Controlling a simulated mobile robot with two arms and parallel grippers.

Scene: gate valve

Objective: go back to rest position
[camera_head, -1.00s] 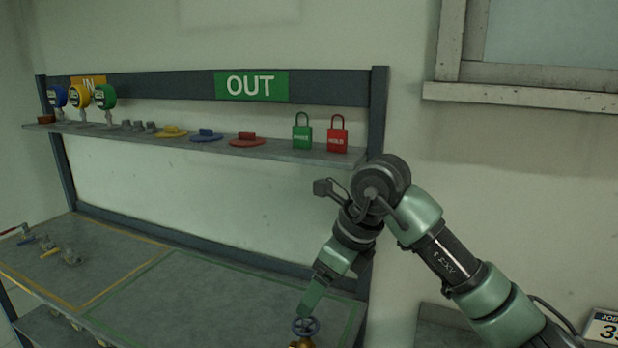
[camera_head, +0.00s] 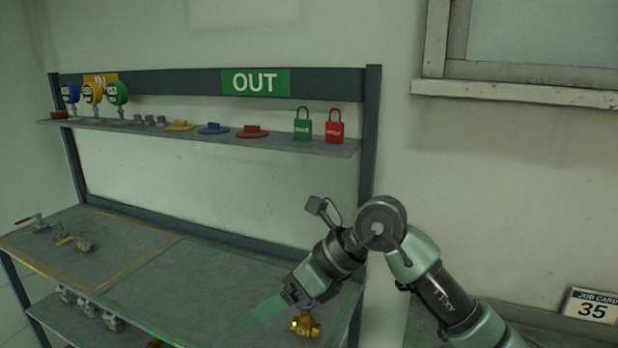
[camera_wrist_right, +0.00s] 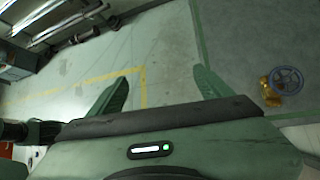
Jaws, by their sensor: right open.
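My right gripper (camera_head: 262,312) is over the green-outlined right part of the bench top (camera_head: 215,275). In the right wrist view its two green fingers (camera_wrist_right: 160,88) stand wide apart with nothing between them. The brass gate valve (camera_head: 306,324) stands on the bench just right of the gripper, apart from it. Its blue-grey handwheel is mostly hidden by the gripper in the head view, but shows in the right wrist view (camera_wrist_right: 287,79). My left gripper is not in view.
A shelf (camera_head: 290,144) above the bench holds gauges (camera_head: 93,93), coloured discs, a green padlock (camera_head: 303,128) and a red padlock (camera_head: 335,130). Small valves (camera_head: 62,238) lie at the bench's left. More valves (camera_head: 90,308) sit on the lower shelf. A job card (camera_head: 590,306) stands at right.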

